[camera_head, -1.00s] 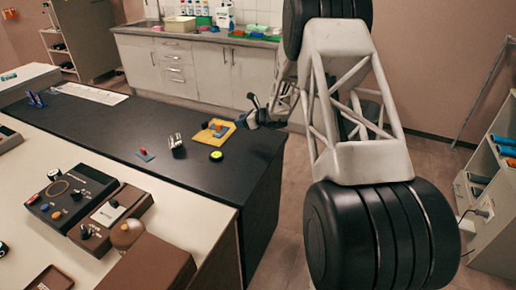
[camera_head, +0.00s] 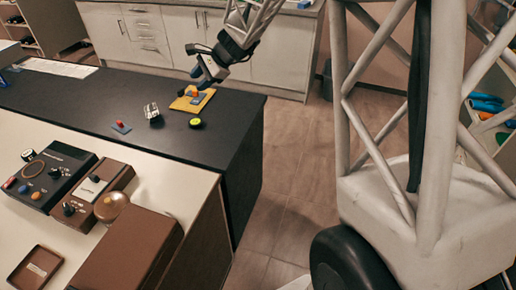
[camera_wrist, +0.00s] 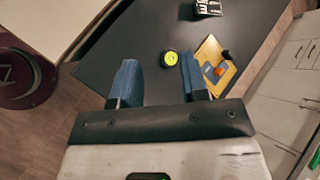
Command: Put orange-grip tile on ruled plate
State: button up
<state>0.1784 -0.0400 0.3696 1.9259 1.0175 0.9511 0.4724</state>
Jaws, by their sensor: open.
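A yellow plate (camera_head: 192,100) lies on the dark counter, below my gripper in the head view. A grey-blue tile with an orange grip (camera_wrist: 220,71) lies on the yellow plate (camera_wrist: 211,51). A blue tile with a red grip (camera_head: 121,127) lies further left on the counter. A white sheet or plate with faint printing (camera_head: 57,67) lies at the counter's far left; I cannot tell whether it is the ruled one. My gripper (camera_head: 198,74) is open above the counter. In the wrist view its blue fingers (camera_wrist: 157,62) are apart and empty, left of the yellow plate.
A round black-and-yellow object (camera_head: 196,123) sits right of a black-and-white striped object (camera_head: 152,113). Control boxes (camera_head: 51,177) and a brown tray (camera_head: 36,266) occupy the pale front bench. The dark counter (camera_head: 85,100) has free room left of the striped object.

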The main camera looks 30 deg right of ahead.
jog(key=s+a+r+n+g+h, duration=0.1)
jog(key=s+r+n+h, duration=0.2)
jog(key=s, duration=0.8)
jog(key=s+a+r+n+g+h, duration=0.1)
jog(key=s+a+r+n, duration=0.3)
jog(key=s, duration=0.7)
jog(key=s+d+n+h, duration=0.2)
jog(key=s+n, duration=0.2)
jog(key=s, duration=0.5)
jog(key=s+d+f+n+h, duration=0.1)
jog(key=s+d+n+h, duration=0.1)
jog(key=s, duration=0.7)
jog(key=shift+s+d+f+n+t+h, duration=0.2)
jog(key=shift+d+f+n+t+h, duration=0.15)
jog(key=shift+d+n, duration=0.45)
jog(key=shift+a, duration=0.15)
